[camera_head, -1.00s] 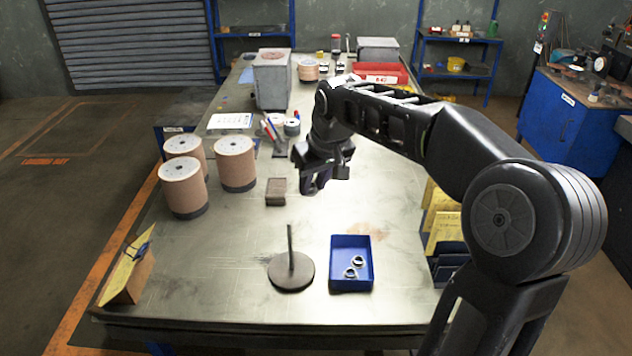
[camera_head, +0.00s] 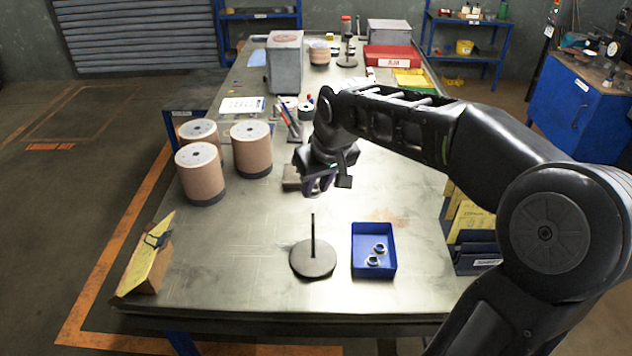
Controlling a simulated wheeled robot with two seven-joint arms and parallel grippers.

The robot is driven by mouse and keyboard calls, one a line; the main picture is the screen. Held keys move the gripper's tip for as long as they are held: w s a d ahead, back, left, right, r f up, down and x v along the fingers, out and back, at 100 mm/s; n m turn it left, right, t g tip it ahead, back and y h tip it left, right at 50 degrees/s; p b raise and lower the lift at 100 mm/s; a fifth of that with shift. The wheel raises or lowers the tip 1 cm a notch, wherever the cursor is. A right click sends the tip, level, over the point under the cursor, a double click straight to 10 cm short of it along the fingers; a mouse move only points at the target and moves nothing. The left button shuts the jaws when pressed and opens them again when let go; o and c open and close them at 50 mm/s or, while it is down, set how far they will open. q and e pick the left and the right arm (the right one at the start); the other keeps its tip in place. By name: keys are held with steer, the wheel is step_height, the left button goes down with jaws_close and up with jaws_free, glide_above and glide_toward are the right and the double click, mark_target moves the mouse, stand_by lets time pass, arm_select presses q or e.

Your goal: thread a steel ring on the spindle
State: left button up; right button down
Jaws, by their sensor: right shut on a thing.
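The spindle (camera_head: 313,238) is a thin dark upright rod on a round dark base (camera_head: 313,260) near the front of the table. Two steel rings lie in a small blue tray (camera_head: 389,262) to its right, one farther back (camera_head: 380,249) and one in front (camera_head: 373,261). My right gripper (camera_head: 322,184) points down just beyond and above the spindle's tip in the picture. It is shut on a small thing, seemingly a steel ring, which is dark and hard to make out. The held thing is apart from the spindle. My left gripper is not in view.
Several brown flap-disc stacks (camera_head: 201,176) stand at the left. A yellow-faced stand (camera_head: 149,255) is at the front left corner, and yellow and dark folders (camera_head: 470,225) are at the right edge. A brown block (camera_head: 291,180) lies behind the gripper. The table around the spindle is clear.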

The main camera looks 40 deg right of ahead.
steer(key=b, duration=0.3)
glide_above(314, 255)
steer(key=s, duration=0.1)
steer(key=shift+f, duration=2.15)
steer(key=shift+f+b, duration=1.15)
steer(key=shift+f, duration=0.35)
steer(key=shift+f, duration=0.1)
step_height(314, 255, down, 3)
steer(key=b, duration=0.2)
steer(key=shift+b, duration=0.3)
steer(key=shift+f+b, duration=4.65)
steer(key=shift+f, duration=0.9)
